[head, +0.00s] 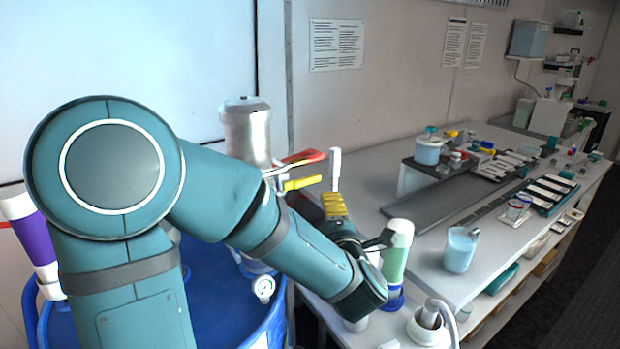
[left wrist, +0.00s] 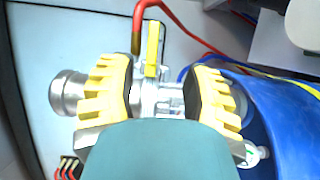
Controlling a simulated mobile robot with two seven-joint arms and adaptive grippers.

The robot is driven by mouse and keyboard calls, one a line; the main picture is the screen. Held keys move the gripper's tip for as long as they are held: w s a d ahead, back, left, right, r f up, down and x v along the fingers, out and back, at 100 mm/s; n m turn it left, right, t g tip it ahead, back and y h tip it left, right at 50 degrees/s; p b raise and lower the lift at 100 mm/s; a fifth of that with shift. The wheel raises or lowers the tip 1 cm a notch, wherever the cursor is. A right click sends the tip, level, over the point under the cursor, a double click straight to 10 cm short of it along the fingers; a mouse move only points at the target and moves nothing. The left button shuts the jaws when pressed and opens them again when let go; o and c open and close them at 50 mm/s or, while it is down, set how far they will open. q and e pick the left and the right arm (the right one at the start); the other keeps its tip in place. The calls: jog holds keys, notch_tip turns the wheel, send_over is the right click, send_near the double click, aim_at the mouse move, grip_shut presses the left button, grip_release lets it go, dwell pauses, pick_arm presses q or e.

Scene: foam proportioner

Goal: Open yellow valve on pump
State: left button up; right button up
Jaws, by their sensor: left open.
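The yellow valve handle (head: 302,183) sticks out to the right of the silver pump (head: 247,132), just below a red handle (head: 303,158). In the left wrist view the yellow valve handle (left wrist: 153,48) stands upright above the metal pump body (left wrist: 158,100). My left gripper (head: 334,206) has yellow ribbed fingers and is right of the handle in the head view. In the left wrist view my left gripper (left wrist: 163,92) is open, its fingers wide apart on either side of the pump fitting, with nothing gripped. My right gripper is out of view.
A blue drum (head: 275,325) with a small gauge (head: 264,288) stands below the pump. A white bench (head: 400,205) with a green-and-white bottle (head: 396,250) and a light blue beaker (head: 459,249) is at right. A red line (left wrist: 195,32) crosses the left wrist view.

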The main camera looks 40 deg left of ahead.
aim_at(312, 181)
pick_arm(q)
jog(key=shift+n, duration=0.3)
jog(key=x, duration=0.9)
jog(key=s+r+x, duration=0.1)
jog(key=x, duration=0.4)
jog(key=shift+a, duration=0.4)
jog(key=shift+o, duration=0.2)
jog(key=shift+d, duration=0.1)
grip_shut()
